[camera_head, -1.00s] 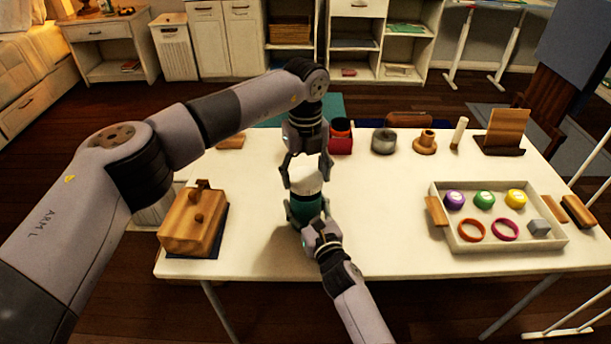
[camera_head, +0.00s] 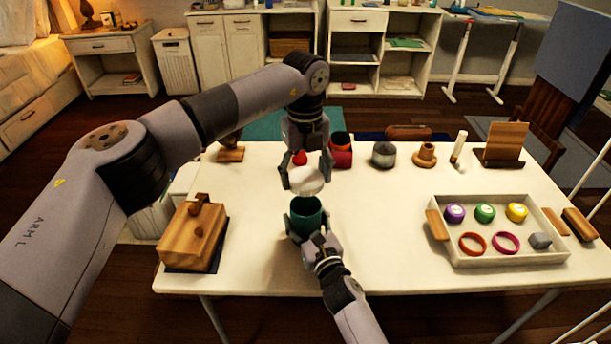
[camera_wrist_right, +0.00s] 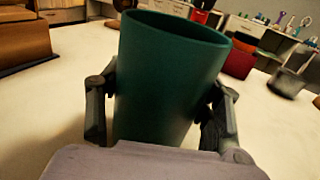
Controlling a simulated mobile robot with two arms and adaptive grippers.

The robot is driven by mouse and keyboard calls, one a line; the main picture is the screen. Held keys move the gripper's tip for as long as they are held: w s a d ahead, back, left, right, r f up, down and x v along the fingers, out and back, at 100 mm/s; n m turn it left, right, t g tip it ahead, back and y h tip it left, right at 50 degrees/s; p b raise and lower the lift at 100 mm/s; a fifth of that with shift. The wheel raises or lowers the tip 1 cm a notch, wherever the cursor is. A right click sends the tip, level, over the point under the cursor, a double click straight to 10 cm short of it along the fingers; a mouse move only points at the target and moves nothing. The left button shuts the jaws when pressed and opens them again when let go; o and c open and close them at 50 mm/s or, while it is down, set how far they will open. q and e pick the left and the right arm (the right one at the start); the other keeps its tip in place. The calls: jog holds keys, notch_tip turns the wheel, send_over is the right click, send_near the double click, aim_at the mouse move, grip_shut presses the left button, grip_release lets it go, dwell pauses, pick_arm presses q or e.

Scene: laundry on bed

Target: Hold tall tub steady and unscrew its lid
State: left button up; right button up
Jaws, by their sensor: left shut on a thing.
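The tall tub (camera_head: 307,217) is dark green and stands upright on the white table, its round mouth open at the top. It fills the middle of the right wrist view (camera_wrist_right: 165,75). My right gripper (camera_head: 306,222) has a finger on each side of the tub and is shut on it. My left gripper (camera_head: 306,179) is above, shut on the white lid (camera_head: 308,184). The lid is clear of the tub, tilted, just above its rim. A small red part (camera_head: 299,158) shows between the left fingers, above the lid.
A wooden box (camera_head: 192,238) stands at the left. A white tray (camera_head: 490,258) with coloured lids, rings and a grey cube is at the right. A red container (camera_head: 341,158), a grey pot (camera_head: 384,155) and a wooden spool (camera_head: 425,155) stand behind. The table's front middle is clear.

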jog(key=o, duration=0.4)
